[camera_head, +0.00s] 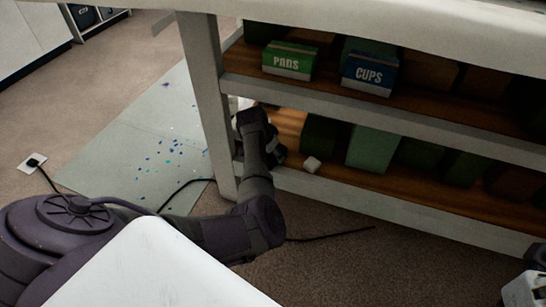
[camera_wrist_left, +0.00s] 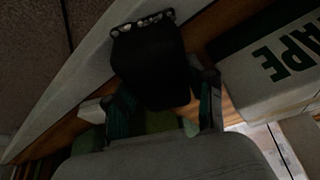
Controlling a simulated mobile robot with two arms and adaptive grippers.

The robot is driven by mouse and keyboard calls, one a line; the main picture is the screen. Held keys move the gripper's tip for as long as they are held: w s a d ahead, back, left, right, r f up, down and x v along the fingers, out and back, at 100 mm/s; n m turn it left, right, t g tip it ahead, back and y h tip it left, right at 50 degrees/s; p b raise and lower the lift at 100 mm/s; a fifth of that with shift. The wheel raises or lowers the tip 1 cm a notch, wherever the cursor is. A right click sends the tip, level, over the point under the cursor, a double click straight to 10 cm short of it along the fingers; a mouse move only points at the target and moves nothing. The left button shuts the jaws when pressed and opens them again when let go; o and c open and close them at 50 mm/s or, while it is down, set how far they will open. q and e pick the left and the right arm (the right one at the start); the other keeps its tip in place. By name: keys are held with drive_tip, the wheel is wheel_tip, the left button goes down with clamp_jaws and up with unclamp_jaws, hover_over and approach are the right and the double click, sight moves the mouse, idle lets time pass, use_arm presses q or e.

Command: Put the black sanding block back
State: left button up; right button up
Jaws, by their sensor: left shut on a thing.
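The black sanding block (camera_wrist_left: 152,65) is between the fingers of my left gripper (camera_wrist_left: 165,108) in the left wrist view. The gripper is shut on it. The block looks dark, with a pale, bumpy edge at its upper end. In the head view my left arm reaches into the lower shelf (camera_head: 420,209) of the white-framed unit, near its left post. My left gripper (camera_head: 276,153) is dark and small there, and I cannot make out the block. Whether the block touches the shelf board is unclear.
A small pale block (camera_head: 311,164) lies on the lower shelf, right of my gripper, before green boxes (camera_head: 372,148). A box lettered TAPE (camera_wrist_left: 278,65) is close beside the gripper. Green PADS (camera_head: 288,60) and blue CUPS (camera_head: 369,72) boxes stand on the shelf above.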

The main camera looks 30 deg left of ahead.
use_arm(q)
drive_tip(key=o, duration=0.7)
drive_tip(key=shift+o, duration=0.2)
